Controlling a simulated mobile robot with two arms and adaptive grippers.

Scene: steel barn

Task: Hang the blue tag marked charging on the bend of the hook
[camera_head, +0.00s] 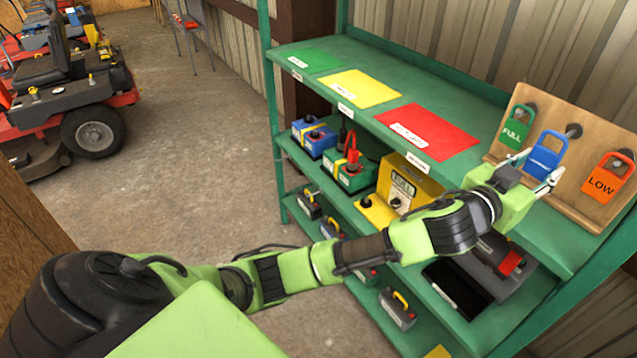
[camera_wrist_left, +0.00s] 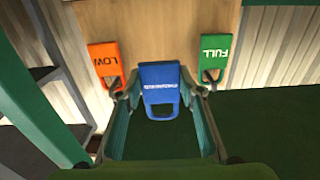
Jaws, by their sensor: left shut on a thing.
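The blue tag (camera_head: 545,158) with white lettering, too small to read in the head view, is held upright in front of the wooden board. My left gripper (camera_head: 541,177) is shut on it, fingers at its two sides. The wrist view shows the blue tag (camera_wrist_left: 160,80) between both fingertips (camera_wrist_left: 160,94), with its loop opening toward the gripper's side of the picture. The dark middle hook (camera_head: 574,131) sticks out of the board, just right of the tag's loop in the head view. The tag appears off the hook; the exact gap is unclear. My right gripper is out of view.
The wooden board (camera_head: 574,195) stands on the green shelf (camera_head: 463,100). A green FULL tag (camera_head: 517,127) hangs on its left hook and an orange LOW tag (camera_head: 606,183) on its right hook, close beside my gripper. Red, yellow and green mats lie left along the shelf top.

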